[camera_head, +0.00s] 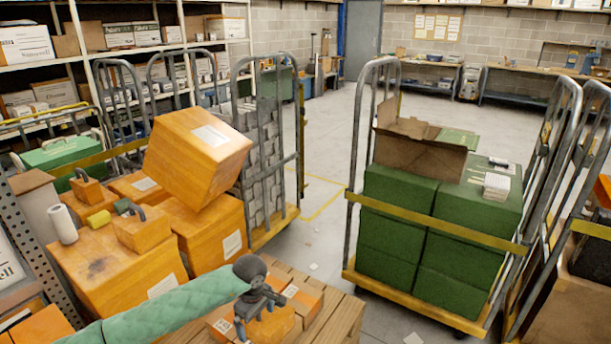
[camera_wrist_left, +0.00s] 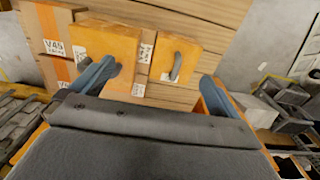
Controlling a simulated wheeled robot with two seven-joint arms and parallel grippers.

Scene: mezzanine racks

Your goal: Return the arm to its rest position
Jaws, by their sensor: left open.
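My left arm (camera_head: 170,308), in a green quilted sleeve, reaches in from the lower left in the head view. Its left gripper (camera_head: 258,304) is over small orange boxes on a wooden pallet (camera_head: 341,315). In the left wrist view the gripper (camera_wrist_left: 158,78) has its two dark fingers wide apart, with nothing held between them. Beyond the fingers are an orange box (camera_wrist_left: 104,40) and an orange block with a grey handle (camera_wrist_left: 173,57), on wooden slats. My right gripper is not in view.
Large orange boxes (camera_head: 115,262) stand left of and behind the arm, with a tilted one (camera_head: 197,158) on top. A cage trolley of green boxes (camera_head: 400,195) stands at right. Shelves (camera_head: 75,64) line the left wall. Floor (camera_head: 325,150) between the trolleys is mostly clear.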

